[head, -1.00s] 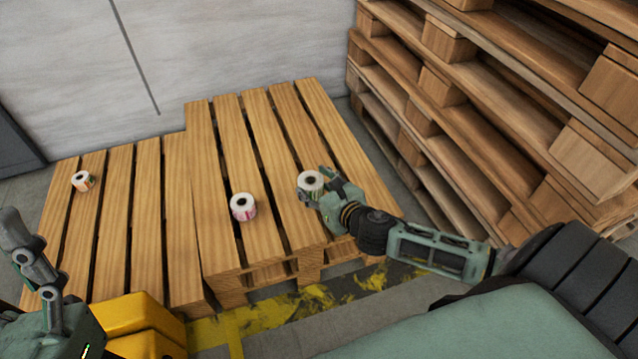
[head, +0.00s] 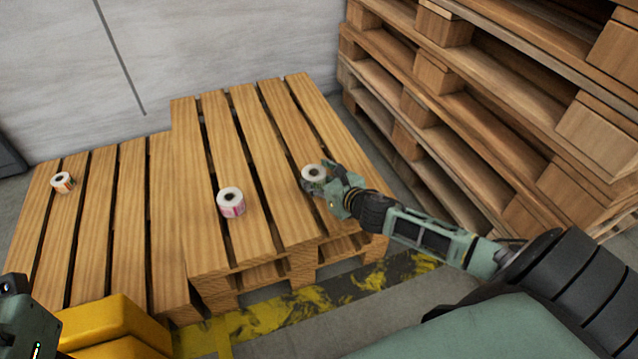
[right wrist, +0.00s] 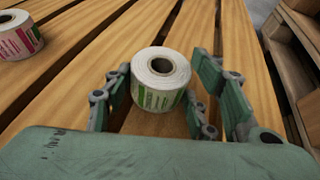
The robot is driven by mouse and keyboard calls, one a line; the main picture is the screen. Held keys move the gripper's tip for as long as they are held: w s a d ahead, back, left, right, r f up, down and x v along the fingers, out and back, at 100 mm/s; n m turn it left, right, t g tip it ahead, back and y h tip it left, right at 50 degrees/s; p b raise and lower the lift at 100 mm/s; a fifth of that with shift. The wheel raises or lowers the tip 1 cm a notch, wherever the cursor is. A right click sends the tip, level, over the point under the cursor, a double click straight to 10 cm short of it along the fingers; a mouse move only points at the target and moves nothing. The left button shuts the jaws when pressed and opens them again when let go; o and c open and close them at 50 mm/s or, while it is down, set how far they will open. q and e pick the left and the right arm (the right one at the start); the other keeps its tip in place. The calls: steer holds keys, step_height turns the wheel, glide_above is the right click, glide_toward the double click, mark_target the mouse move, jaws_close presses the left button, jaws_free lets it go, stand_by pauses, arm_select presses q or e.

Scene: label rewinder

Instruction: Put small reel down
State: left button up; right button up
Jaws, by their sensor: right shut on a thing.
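A small white reel with a dark core (head: 313,173) is at my right gripper (head: 318,186), over the right part of the taller pallet (head: 268,130). In the right wrist view the reel (right wrist: 158,82) shows green printed labels and sits upright between the fingers of my right gripper (right wrist: 158,100), which is shut on it. Its underside is at or just above the slats; I cannot tell which. My left gripper is out of view; only a piece of my left arm shows at the lower left.
A second reel with pink labels (head: 231,202) stands on the taller pallet, left of the held one. An orange-labelled reel (head: 62,183) stands on the lower pallet (head: 120,220). Stacked pallets (head: 490,100) rise at the right. Yellow boxes (head: 110,325) stand at the lower left.

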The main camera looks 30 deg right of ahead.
steer(key=shift+r, duration=0.1)
steer(key=o, duration=1.3)
steer(key=shift+c, duration=0.2)
